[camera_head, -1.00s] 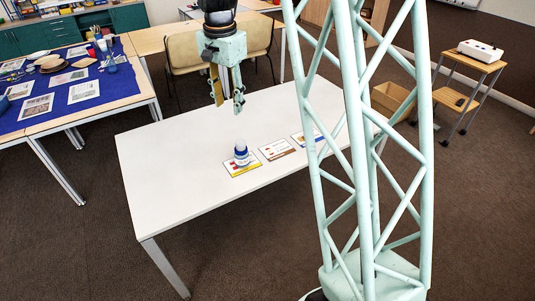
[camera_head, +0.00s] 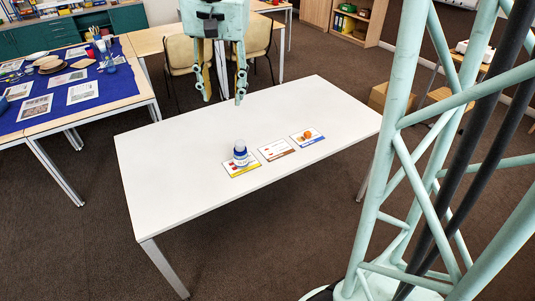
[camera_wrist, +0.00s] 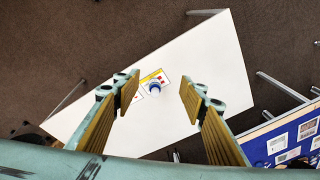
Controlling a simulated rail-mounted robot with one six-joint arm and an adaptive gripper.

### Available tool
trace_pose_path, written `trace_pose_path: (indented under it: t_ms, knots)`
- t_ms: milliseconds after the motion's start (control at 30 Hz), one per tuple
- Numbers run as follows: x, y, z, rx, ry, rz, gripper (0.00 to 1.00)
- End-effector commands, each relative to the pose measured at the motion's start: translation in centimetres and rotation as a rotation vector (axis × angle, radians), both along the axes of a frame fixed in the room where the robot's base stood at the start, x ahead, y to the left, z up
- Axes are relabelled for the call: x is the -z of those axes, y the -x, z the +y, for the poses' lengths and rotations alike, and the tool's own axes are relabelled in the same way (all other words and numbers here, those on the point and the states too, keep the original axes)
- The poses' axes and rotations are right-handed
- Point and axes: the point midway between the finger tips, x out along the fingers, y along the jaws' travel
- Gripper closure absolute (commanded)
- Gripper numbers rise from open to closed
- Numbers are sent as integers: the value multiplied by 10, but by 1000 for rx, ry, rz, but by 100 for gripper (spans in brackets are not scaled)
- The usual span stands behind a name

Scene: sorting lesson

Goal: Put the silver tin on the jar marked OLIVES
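A small blue-and-white container with a pale grey-white top (camera_head: 240,153) stands upright on a yellow-edged card on the white table. It also shows from above in the wrist view (camera_wrist: 154,87). I cannot read any marking on it, and I cannot tell whether its pale top is a separate tin. No other tin or jar can be made out on the table. My gripper (camera_head: 223,98) is open and empty, fingers pointing down, well above the table. In the wrist view the container appears between the two spread fingers, far below them.
Beside the yellow-edged card (camera_head: 233,173) lie a brown-edged card (camera_head: 277,150) and a blue-edged card (camera_head: 303,142) with an orange shape on it. The rest of the white table (camera_head: 180,185) is clear. A blue-covered table (camera_head: 125,83) with papers and dishes stands at left.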

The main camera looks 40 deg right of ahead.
Motion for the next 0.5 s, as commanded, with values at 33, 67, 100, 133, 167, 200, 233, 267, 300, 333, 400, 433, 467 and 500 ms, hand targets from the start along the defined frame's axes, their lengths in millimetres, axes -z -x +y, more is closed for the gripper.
trace_pose_path:
  t_ms: [33, 67, 100, 133, 167, 200, 233, 267, 300, 333, 400, 433, 467, 500]
  knots:
    - [-6, 9, 4, -20, 3, -6, 61]
    - [-9, 14, 6, -33, 5, -10, 61]
    - [-13, 20, 8, -49, 9, -14, 61]
    - [-16, 26, 10, -63, 11, -18, 61]
    - [-18, 31, 12, -76, 13, -21, 61]
    - [-22, 37, 15, -93, 16, -25, 61]
    - [-25, 42, 17, -106, 19, -27, 61]
    - [-27, 48, 19, -118, 21, -30, 61]
    - [-29, 55, 21, -136, 24, -33, 61]
    - [-31, 60, 23, -148, 26, -35, 61]
    - [-36, 72, 26, -177, 32, -42, 61]
    - [-38, 77, 28, -189, 34, -44, 61]
    - [-39, 82, 29, -201, 36, -46, 61]
    - [-42, 89, 31, -217, 40, -50, 61]
